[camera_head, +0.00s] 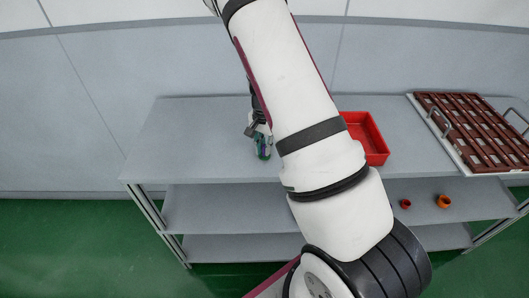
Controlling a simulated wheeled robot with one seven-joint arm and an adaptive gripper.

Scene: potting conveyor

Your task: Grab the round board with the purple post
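A small round green board (265,155) with a bit of purple on it shows on the grey table top, left of my arm. The purple part, likely the post, is mostly hidden by my gripper. My gripper (258,131) is dark and small in this view, right above and against the board in the picture. My white arm link covers part of the gripper and the area to its right. I cannot tell whether the fingers touch the post or how far apart they are.
A red bin (374,143) stands right of my arm, partly hidden by it. A brown slatted tray (478,128) with metal handles is at the far right. Two small orange pots (443,201) (405,204) sit on the lower shelf. The table's left part (190,135) is clear.

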